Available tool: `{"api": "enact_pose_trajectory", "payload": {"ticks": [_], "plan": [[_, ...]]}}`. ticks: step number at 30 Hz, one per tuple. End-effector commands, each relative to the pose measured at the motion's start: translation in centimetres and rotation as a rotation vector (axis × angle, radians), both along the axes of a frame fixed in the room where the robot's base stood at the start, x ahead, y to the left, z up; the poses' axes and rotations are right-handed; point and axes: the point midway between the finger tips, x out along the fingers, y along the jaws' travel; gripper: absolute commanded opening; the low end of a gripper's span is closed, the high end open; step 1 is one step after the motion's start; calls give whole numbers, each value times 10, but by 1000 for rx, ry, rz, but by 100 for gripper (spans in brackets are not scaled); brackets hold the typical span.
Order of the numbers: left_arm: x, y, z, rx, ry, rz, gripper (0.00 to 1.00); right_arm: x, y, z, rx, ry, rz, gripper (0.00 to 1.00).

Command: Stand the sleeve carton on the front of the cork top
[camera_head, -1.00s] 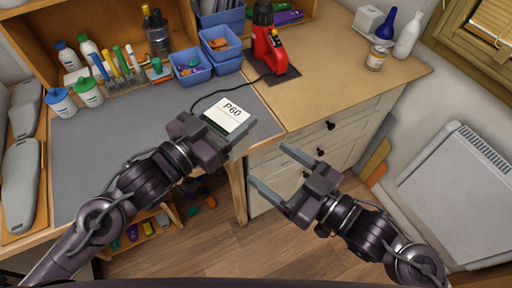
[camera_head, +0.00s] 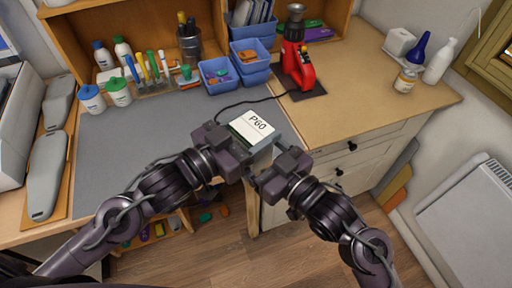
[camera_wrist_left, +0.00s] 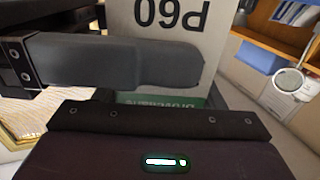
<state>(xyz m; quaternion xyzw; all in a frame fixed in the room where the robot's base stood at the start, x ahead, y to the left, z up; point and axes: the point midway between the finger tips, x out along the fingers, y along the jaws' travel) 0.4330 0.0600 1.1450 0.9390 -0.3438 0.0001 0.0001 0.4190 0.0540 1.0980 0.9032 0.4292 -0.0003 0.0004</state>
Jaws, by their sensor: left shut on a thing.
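The sleeve carton (camera_head: 254,124), white with "P60" on it and a green lower part, is held in my left gripper (camera_head: 236,150). In the left wrist view the carton (camera_wrist_left: 180,22) shows behind a grey finger, its print upside down. My right gripper (camera_head: 272,172) is close beside the left one, near the carton's right lower side. Its fingers are foreshortened and partly hidden, so I cannot tell if they touch the carton. The tan cork top (camera_head: 350,95) lies right of the carton, above white drawers; its front is bare.
A red machine (camera_head: 298,65) on a dark base stands at the cork top's back left, its cable running left. A jar (camera_head: 405,80) and bottles stand at the back right. Blue bins (camera_head: 218,75), markers and paint bottles line the back of the grey mat (camera_head: 140,145).

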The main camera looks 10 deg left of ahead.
Motion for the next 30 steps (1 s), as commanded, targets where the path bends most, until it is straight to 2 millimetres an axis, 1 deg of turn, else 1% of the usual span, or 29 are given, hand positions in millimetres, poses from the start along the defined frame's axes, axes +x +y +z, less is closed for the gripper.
{"api": "enact_pose_trajectory", "payload": {"ticks": [2,12,14,15,19,20,27,29,30], "plan": [[0,0,1,-1,-1,0,37,0,0,0,0,0,0,75],[0,0,1,-1,-2,0,37,-1,0,0,0,0,2,31],[0,0,1,-1,-2,1,37,-1,0,0,0,0,3,24],[0,0,1,-1,-2,1,69,-1,1,1,2,-1,3,24],[0,0,1,-1,-1,1,86,-1,0,1,2,-1,2,24],[0,0,0,-1,-1,0,89,-1,0,1,2,-1,2,23],[0,0,1,-1,-2,0,89,0,0,1,2,-1,0,23],[1,0,4,2,-19,-2,89,0,0,1,2,-1,0,23],[3,1,8,7,-44,-5,89,0,0,1,2,-1,0,23]]}}
